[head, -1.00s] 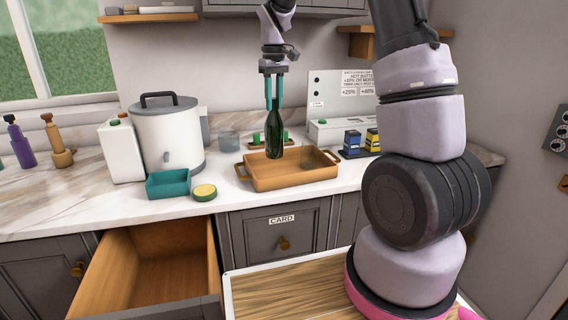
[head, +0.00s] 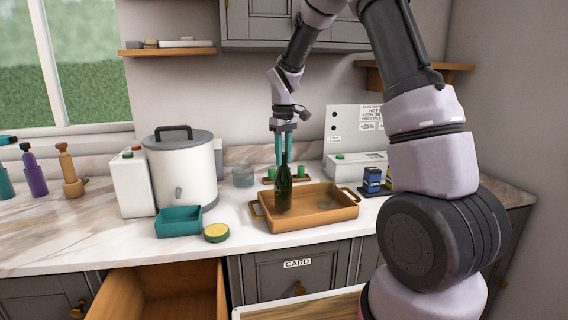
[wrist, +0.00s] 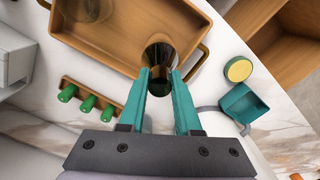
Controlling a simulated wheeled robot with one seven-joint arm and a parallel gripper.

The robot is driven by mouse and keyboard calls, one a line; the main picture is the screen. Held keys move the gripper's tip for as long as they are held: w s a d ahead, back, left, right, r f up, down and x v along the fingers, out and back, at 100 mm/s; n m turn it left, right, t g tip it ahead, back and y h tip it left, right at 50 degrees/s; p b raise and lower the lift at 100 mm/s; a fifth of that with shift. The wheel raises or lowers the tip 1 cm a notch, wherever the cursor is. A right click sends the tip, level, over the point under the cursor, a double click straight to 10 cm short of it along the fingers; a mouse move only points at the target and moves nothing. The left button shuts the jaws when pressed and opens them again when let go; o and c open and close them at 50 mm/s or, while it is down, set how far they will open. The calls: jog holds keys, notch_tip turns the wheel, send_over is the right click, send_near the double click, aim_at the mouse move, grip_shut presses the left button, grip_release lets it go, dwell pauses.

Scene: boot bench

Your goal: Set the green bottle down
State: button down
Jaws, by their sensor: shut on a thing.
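The green bottle (head: 283,188) is dark glass and upright in the head view. My gripper (head: 284,160) is shut on its upper part from above. The bottle is over the left part of the orange-brown tray (head: 330,213), which has handles at its ends. I cannot tell whether its base touches the tray floor. In the wrist view the bottle (wrist: 158,58) is between the teal fingertips (wrist: 159,75), close to the tray's rim (wrist: 100,62).
A teal box (head: 178,222) and a round yellow-green tin (head: 216,232) stand left of the tray. A white urn (head: 180,170) is behind them. A rack with green pegs (wrist: 88,102) is near the tray. A drawer (head: 165,290) below is open.

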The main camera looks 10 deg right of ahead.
jog(key=shift+f, duration=0.9)
jog(key=c, duration=0.6)
grip_release()
jog(key=shift+f, duration=0.1)
